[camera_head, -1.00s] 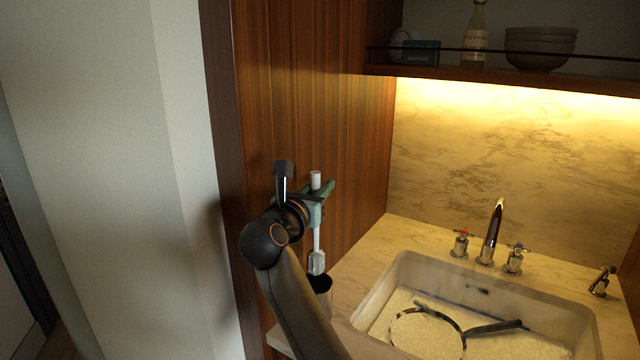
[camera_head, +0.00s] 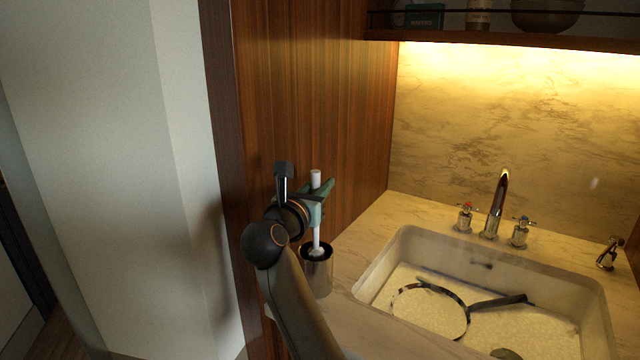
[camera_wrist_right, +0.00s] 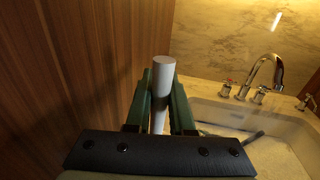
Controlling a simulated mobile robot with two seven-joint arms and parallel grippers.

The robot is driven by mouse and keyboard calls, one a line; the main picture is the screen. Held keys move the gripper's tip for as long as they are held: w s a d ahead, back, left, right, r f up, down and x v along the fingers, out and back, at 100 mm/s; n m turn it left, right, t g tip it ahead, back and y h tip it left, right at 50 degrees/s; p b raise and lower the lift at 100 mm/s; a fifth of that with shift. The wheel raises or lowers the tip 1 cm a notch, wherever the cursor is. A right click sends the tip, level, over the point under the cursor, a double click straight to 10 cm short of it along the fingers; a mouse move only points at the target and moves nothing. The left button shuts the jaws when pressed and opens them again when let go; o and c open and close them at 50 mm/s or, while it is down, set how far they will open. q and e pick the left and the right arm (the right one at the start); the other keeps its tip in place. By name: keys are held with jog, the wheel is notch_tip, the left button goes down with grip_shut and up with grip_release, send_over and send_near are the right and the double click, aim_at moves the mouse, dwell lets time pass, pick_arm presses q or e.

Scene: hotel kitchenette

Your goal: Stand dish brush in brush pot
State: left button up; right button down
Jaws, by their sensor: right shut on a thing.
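The dish brush (camera_head: 316,236) has a white handle and hangs upright, head down. My right gripper (camera_head: 318,192) is shut on its handle near the top. In the right wrist view the white handle (camera_wrist_right: 161,80) stands between the green fingers of my right gripper (camera_wrist_right: 160,108). The brush pot (camera_head: 317,277) is a shiny metal cup with a dark inside, on the counter left of the sink. The brush head is at the pot's mouth, its lower part hidden inside. I cannot tell whether it touches the bottom. My left gripper is out of view.
A wooden panel (camera_head: 300,90) rises close behind the gripper and pot. The sink (camera_head: 385,262) to the right holds a round pan-like thing (camera_head: 430,312). A faucet (camera_head: 497,205) with two taps stands behind it. A shelf (camera_head: 500,38) hangs above.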

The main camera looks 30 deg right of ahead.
jog(key=shift+f, duration=0.25)
jog(key=c, duration=0.7)
grip_release()
